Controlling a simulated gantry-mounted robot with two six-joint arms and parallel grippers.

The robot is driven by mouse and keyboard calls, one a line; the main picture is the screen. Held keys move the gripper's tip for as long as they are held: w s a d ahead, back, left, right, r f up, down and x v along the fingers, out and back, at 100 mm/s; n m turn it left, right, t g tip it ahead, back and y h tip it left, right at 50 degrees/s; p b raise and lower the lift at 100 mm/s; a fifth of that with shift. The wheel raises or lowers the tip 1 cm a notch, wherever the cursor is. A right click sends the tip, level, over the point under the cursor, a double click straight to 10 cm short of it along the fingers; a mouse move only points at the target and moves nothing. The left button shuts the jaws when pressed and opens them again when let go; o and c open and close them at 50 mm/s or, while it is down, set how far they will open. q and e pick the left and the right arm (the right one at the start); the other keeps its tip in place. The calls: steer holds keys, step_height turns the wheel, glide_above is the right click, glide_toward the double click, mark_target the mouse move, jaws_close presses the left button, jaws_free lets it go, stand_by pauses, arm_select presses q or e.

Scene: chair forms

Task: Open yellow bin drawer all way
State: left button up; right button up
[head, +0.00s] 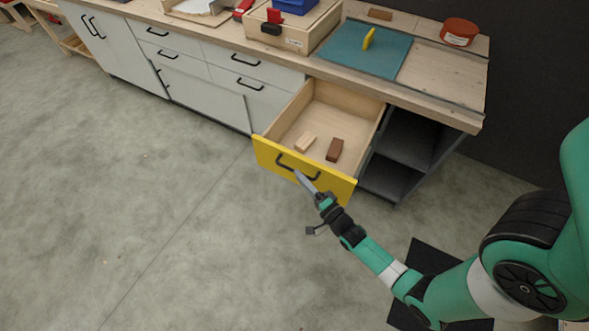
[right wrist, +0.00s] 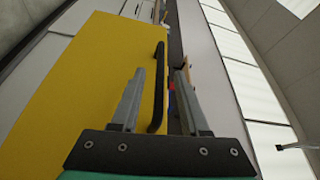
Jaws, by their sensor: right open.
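The yellow-fronted bin drawer (head: 267,152) stands pulled out of the workbench, its pale wooden inside showing. Its black bar handle (head: 281,163) is on the front face and also shows in the right wrist view (right wrist: 159,75). My right gripper (head: 302,179) is at the handle with its jaws open. In the right wrist view, the two grey fingers (right wrist: 160,98) appear one on each side of the handle's lower part; I cannot tell if either touches it. My left gripper is not in view.
A pale block (head: 306,141) and a brown block (head: 335,149) lie in the drawer. The wooden worktop (head: 450,78) carries a teal mat (head: 365,57), a red round container (head: 459,32) and a wooden box (head: 300,38). Open dark shelves (head: 405,145) are right of the drawer. Floor in front is clear.

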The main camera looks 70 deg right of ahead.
steer(key=p+v, duration=0.1)
steer(key=v, duration=0.6)
steer(key=shift+s, duration=0.3)
steer(key=shift+w+a, duration=0.1)
steer(key=shift+a, duration=0.05)
